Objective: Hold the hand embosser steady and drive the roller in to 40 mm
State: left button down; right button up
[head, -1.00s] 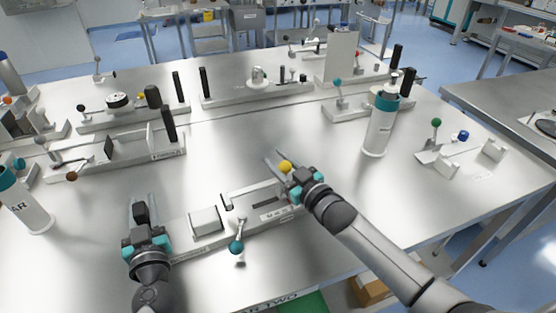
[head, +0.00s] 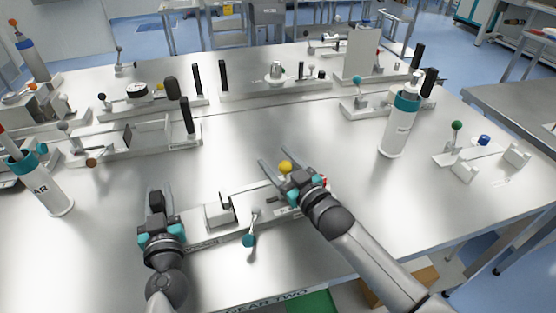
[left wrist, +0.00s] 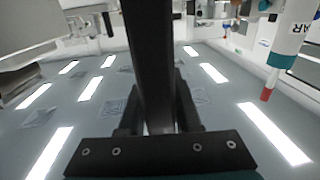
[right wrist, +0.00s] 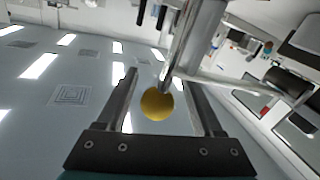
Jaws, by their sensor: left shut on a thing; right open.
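The hand embosser (head: 200,237) is a long, low pale fixture at the table's front, with a light block (head: 217,215) on it. My left gripper (head: 159,192) is shut on its upright black handle (head: 156,201); the handle fills the middle of the left wrist view (left wrist: 150,60). A yellow ball knob (head: 285,167) sits at the fixture's right part. My right gripper (head: 280,160) is open, its fingers either side of the knob (right wrist: 157,104), with gaps visible in the right wrist view. A teal-knobbed lever (head: 248,240) leans toward the front edge. The roller and scale are too small or hidden to read.
A white bottle with teal bands (head: 398,125) stands to the right, another (head: 45,190) at the left. A fixture with a green-knobbed lever (head: 456,126) is at the right. Several other fixtures line the back. The table's middle is clear.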

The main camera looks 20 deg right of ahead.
pick_arm(q)
jog(key=shift+s+f, duration=0.2)
jog(key=shift+f, duration=0.4)
pick_arm(e)
jog(key=shift+d, duration=0.1)
jog(key=v, duration=1.2)
pick_arm(q)
jog(key=shift+r+p, duration=0.3)
jog(key=shift+p, duration=0.25)
pick_arm(e)
jog(key=shift+r, duration=0.5)
pick_arm(q)
jog(key=c, duration=1)
grip_release()
jog(key=shift+c, duration=0.2)
jog(key=o, duration=0.5)
jog(key=shift+w+r, duration=0.15)
jog(key=shift+r, duration=0.05)
